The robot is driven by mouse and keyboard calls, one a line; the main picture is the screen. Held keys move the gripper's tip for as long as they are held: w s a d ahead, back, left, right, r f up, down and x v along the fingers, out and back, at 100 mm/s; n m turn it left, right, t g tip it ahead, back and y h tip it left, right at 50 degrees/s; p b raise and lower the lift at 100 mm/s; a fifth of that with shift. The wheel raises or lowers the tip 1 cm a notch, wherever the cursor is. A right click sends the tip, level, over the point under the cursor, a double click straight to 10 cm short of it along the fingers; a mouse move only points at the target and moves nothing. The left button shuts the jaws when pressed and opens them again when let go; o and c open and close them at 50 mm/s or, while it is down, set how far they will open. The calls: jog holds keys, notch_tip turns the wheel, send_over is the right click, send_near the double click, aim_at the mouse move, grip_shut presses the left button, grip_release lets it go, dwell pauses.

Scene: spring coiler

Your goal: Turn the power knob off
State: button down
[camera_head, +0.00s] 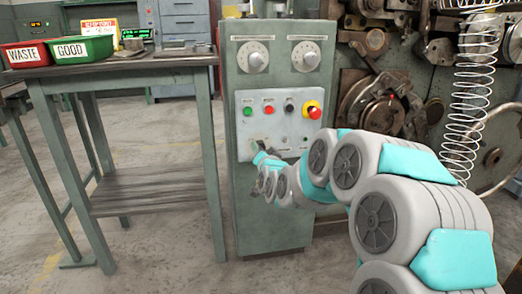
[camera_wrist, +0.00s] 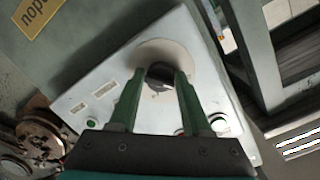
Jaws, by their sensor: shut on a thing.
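The power knob (camera_wrist: 160,84) is a small dark knob on a round pale plate, seen in the wrist view. My gripper (camera_wrist: 160,76) has its two green fingers on either side of the knob and is shut on it. In the head view my gripper (camera_head: 260,152) reaches the lower left of the light control panel (camera_head: 270,128). The knob is not clearly visible there, behind my gripper. The angle of the knob's pointer cannot be read.
Above my gripper are a green button (camera_head: 247,111), a red button (camera_head: 268,110), a dark switch (camera_head: 289,107) and a red emergency stop (camera_head: 314,112). A work table (camera_head: 130,70) stands left. Coiler machinery (camera_head: 385,100) and a hanging spring (camera_head: 475,90) are right.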

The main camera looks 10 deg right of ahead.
jog(key=shift+r+n, duration=0.1)
jog(key=shift+n, duration=0.4)
jog(key=shift+c, duration=2)
grip_release()
jog(key=shift+a, duration=0.1)
jog(key=s, duration=0.7)
jog(key=shift+s+r, duration=0.4)
